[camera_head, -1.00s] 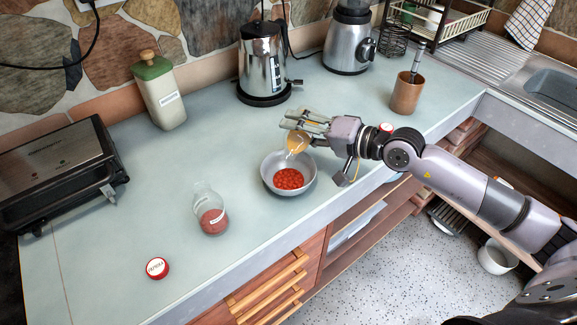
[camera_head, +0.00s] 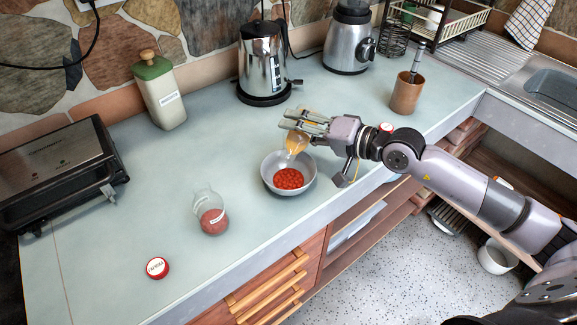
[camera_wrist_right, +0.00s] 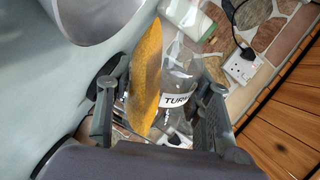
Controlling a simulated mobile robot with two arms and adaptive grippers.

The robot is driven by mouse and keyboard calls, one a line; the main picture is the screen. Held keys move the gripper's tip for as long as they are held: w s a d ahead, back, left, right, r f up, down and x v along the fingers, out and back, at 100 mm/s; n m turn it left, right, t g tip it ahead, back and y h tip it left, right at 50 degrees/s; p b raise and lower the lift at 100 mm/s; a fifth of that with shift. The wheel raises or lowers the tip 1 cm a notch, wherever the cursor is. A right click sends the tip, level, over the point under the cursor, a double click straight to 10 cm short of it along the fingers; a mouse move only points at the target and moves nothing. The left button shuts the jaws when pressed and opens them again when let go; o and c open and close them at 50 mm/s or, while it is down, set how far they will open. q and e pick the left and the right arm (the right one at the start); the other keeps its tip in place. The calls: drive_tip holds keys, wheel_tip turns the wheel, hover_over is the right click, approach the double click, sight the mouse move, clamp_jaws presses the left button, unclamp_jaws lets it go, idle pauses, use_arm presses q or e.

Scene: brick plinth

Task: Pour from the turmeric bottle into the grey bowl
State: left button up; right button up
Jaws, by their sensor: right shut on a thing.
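My right gripper (camera_head: 303,127) is shut on the turmeric bottle (camera_head: 296,142), a clear bottle with yellow-orange powder, held tilted with its mouth down over the grey bowl's far edge. In the right wrist view the bottle (camera_wrist_right: 178,85) lies between the fingers (camera_wrist_right: 160,118), with its label partly readable and powder along one side. The grey bowl (camera_head: 270,181) stands on the counter and holds red contents. Its rim (camera_wrist_right: 85,25) shows at the top of the wrist view. I cannot tell whether powder is falling. My left gripper is not in view.
A clear bottle of reddish powder (camera_head: 213,218) and a red-and-white lid (camera_head: 157,268) stand left of the bowl. A kettle (camera_head: 262,65), green-lidded canister (camera_head: 160,95), grill (camera_head: 60,170), blender (camera_head: 348,45) and brown utensil holder (camera_head: 407,95) surround clear counter (camera_head: 130,205).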

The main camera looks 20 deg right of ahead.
drive_tip(key=shift+s+a+r+n+t, duration=0.2)
drive_tip(key=shift+r+n+t, duration=0.15)
drive_tip(key=shift+n, duration=0.25)
idle(1.5)
drive_tip(key=shift+s+a+r+n+b, duration=0.15)
drive_tip(key=shift+r+n+b, duration=0.2)
drive_tip(key=shift+b, duration=0.25)
idle(1.0)
